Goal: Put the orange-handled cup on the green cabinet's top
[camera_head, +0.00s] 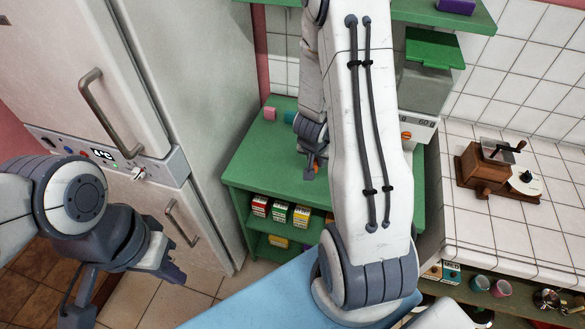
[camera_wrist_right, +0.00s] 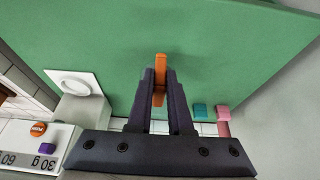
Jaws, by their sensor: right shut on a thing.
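The green cabinet (camera_head: 262,150) stands between the fridge and the tiled counter. Its top also fills much of the right wrist view (camera_wrist_right: 100,35). My right gripper (camera_head: 311,170) is over the cabinet top, partly covered by my own arm. In the right wrist view my right gripper (camera_wrist_right: 160,75) is shut on the orange handle (camera_wrist_right: 160,64) of the cup. The cup's body cannot be made out, so whether it touches the top cannot be told. My left gripper (camera_head: 124,294) is low at the left, empty, with its fingers apart.
A pink block (camera_head: 269,113) and a teal block (camera_head: 290,117) sit on the cabinet top's back edge. A kitchen scale (camera_head: 417,127) stands at right. The fridge (camera_head: 205,80) borders the left. The front left of the top is clear. Small boxes (camera_head: 279,212) fill the shelf below.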

